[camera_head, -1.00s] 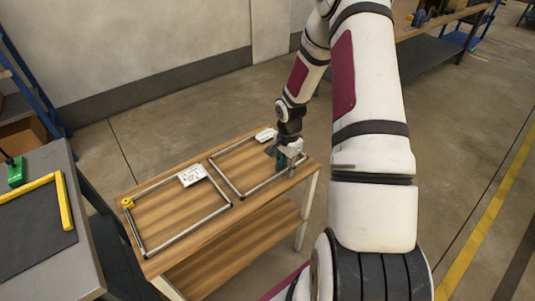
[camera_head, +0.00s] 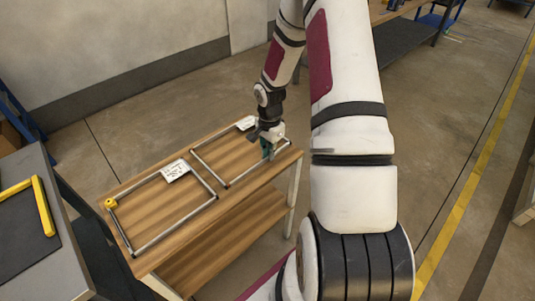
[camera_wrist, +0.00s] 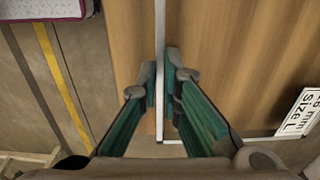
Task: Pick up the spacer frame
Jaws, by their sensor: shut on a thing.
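The table (camera_head: 165,220) carries two thin grey spacer frames lying flat. The right frame (camera_head: 210,171) has a white label (camera_head: 246,123) at its back, and the left frame (camera_head: 176,225) has a larger white label (camera_head: 176,170). My gripper (camera_head: 267,152) is at the right end of the right frame. In the wrist view, the pale bar of this frame (camera_wrist: 160,122) runs between the teal fingers of my gripper (camera_wrist: 163,82), which are shut on it. Whether the frame is lifted is unclear.
A yellow round piece (camera_head: 110,203) sits at the left frame's corner. A grey table with a dark mat and yellow edging (camera_head: 43,205) stands at left. The wooden table has a lower shelf (camera_head: 225,235). Open floor lies at right.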

